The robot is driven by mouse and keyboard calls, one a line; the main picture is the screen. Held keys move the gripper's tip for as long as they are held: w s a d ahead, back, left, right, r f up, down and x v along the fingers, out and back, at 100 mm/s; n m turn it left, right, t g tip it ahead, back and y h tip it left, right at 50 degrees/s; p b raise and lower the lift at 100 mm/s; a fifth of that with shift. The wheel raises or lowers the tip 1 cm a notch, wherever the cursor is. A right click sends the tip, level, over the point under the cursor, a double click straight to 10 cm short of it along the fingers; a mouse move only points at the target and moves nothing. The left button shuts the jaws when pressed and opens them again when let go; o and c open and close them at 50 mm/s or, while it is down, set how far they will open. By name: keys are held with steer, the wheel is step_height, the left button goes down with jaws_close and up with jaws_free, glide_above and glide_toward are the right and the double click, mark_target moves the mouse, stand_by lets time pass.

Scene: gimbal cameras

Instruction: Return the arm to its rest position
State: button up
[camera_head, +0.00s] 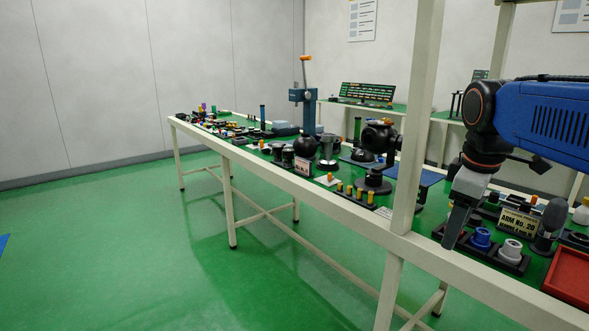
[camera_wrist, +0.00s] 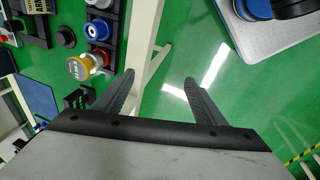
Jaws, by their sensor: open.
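My blue arm (camera_head: 548,125) reaches in from the right in the head view, with its dark wrist joint bent down. My gripper (camera_head: 452,232) points downward at the front edge of the workbench, beside a white post. In the wrist view my gripper (camera_wrist: 160,78) shows two dark fingers spread apart. Nothing is between the fingers; green floor and part of the bench frame show beyond them.
The long workbench (camera_head: 330,205) carries a black holder with blue and white rings (camera_head: 482,238), a red tray (camera_head: 570,275) and several fixtures. A white post (camera_head: 416,130) stands close to my gripper.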

steer(key=s+a+f+m+t, duration=0.1)
steer(key=s+a+f+m, duration=0.1)
steer(key=s+f+m, duration=0.2)
steer(key=s+a+f+m+t, duration=0.1)
steer(key=s+f+m, duration=0.4)
steer(key=s+f, duration=0.5)
step_height(320, 180, down, 3)
steer(key=shift+a+y, duration=0.4)
steer(key=shift+a, duration=0.45)
